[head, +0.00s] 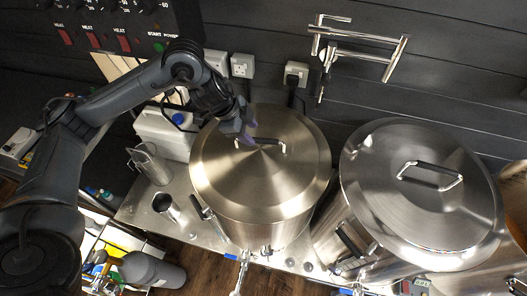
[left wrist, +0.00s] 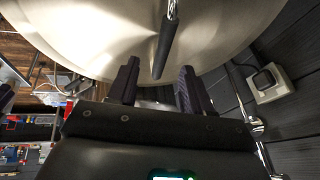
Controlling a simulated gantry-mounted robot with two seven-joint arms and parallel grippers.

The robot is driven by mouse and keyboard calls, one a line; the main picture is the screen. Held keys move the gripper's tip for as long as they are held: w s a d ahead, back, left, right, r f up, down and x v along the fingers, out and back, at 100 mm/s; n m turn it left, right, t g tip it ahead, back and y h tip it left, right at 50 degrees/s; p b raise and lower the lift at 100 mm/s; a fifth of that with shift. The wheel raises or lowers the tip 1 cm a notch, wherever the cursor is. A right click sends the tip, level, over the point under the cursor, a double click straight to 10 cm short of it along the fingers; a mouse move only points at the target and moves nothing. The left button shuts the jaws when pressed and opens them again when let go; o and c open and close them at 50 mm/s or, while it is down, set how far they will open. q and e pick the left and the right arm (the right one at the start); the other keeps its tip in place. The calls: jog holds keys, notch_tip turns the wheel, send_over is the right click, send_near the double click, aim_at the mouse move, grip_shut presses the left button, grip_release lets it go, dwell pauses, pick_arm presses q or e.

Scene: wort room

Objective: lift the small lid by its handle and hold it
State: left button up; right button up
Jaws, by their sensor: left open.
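Two steel pots with lids stand side by side. The left lid (head: 235,175) looks the smaller and sits on its pot, with a dark-gripped bar handle (head: 272,143) on top. My left gripper (head: 249,137) is open above this lid, close to the left end of the handle. In the left wrist view the lid (left wrist: 95,35) fills the upper part. Its handle (left wrist: 167,45) lies ahead of the gap between my two open fingers (left wrist: 158,82), and nothing is clamped. Whether the fingers touch the handle cannot be told. My right gripper is not in view.
The larger lid (head: 410,215) with its own handle (head: 430,175) covers the right pot. A white jug (head: 160,135), a clear pitcher (head: 150,165) and a metal cup (head: 166,207) stand left of the pots. Wall sockets (head: 242,66) and a pipe tap (head: 360,52) are behind.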

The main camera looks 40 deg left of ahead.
aim_at(260, 139)
pick_arm(q)
jog(key=shift+x, duration=3.7)
jog(key=shift+w, duration=0.2)
grip_shut()
jog(key=shift+r, duration=0.15)
